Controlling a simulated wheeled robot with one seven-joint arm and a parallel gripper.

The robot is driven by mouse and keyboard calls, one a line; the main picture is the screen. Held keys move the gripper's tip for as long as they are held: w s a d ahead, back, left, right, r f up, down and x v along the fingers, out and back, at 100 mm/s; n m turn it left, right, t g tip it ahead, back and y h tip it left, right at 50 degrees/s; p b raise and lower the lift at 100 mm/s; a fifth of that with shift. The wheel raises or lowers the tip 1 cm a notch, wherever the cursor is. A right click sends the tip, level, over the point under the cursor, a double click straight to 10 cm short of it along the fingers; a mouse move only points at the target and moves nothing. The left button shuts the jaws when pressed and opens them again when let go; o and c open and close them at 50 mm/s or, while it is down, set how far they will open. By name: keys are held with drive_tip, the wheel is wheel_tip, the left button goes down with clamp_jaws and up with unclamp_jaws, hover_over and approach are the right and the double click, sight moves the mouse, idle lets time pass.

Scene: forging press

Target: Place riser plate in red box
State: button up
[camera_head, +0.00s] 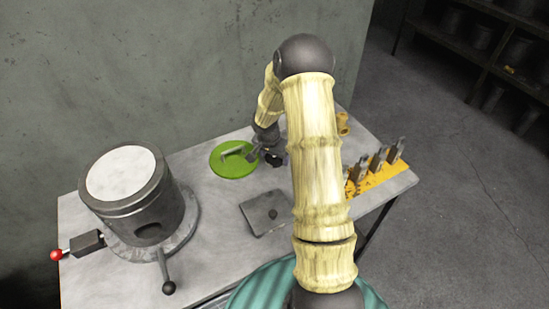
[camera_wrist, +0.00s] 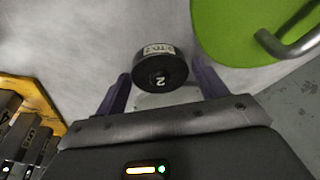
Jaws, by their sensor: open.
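No red box shows in either view. My gripper (camera_head: 268,156) is open beside the disc's right side. In the wrist view, a black round piece marked 2 (camera_wrist: 160,72) stands between the spread fingers (camera_wrist: 160,85); I cannot tell whether they touch it.
A grey press-like cylinder with a white top (camera_head: 125,174) and a red-knobbed lever (camera_head: 57,254) stands on the left of the table (camera_head: 220,240). An orange rack with several metal tools (camera_head: 382,180) is at the right. A small yellow-brown piece (camera_head: 343,123) stands at the back right.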

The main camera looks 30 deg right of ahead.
sight(274, 157)
idle(0.4)
drive_tip(key=shift+r, duration=0.1)
drive_tip(key=c, duration=1.2)
wheel_tip(274, 157, up, 10)
drive_tip(key=shift+c, duration=0.2)
